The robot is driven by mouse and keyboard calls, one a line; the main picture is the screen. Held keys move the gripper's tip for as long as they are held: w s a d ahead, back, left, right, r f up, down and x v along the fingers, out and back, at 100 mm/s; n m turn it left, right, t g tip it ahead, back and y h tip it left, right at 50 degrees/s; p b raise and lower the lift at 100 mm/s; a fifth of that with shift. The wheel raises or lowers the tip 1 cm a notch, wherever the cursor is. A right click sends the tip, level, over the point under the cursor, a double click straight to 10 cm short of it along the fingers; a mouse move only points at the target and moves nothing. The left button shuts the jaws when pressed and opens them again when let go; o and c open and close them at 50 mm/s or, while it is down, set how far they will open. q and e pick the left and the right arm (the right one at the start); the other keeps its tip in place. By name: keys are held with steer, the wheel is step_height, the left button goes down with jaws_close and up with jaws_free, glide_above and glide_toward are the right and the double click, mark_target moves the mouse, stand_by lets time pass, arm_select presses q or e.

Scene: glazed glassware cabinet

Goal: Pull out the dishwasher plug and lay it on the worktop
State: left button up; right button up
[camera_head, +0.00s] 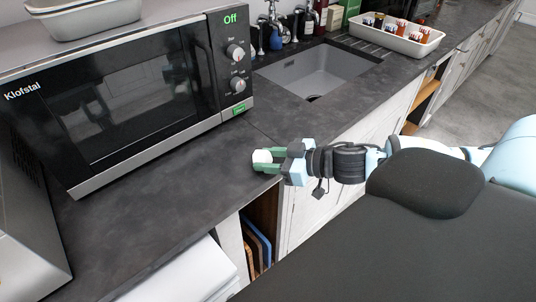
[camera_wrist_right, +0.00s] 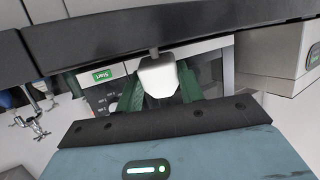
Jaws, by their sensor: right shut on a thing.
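My right gripper (camera_head: 266,161) is at the front edge of the dark worktop (camera_head: 165,195), to the right of and in front of the microwave. Its green fingers are shut on a white plug (camera_head: 261,156). In the right wrist view the plug (camera_wrist_right: 158,77) sits between the green fingers of the right gripper (camera_wrist_right: 159,83), with a short grey piece at its far end. I cannot tell whether the plug touches the worktop. No socket shows clearly. My left gripper is not in view.
A black and steel microwave (camera_head: 135,95) stands behind the gripper. A sink (camera_head: 315,72) is set into the worktop further right, with a tray (camera_head: 435,38) of small jars beyond. Boards (camera_head: 258,243) stand in an open compartment below the worktop. The worktop before the microwave is clear.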

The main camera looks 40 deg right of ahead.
steer(key=shift+f, duration=0.15)
steer(key=o, duration=1.4)
steer(key=shift+c, duration=0.2)
steer(key=shift+s, duration=0.1)
steer(key=shift+p+v, duration=0.55)
steer(key=shift+v, duration=0.8)
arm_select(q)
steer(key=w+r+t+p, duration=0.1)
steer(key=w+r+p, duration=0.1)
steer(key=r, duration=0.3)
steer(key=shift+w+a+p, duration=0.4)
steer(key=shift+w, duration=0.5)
arm_select(e)
steer(key=v, duration=0.5)
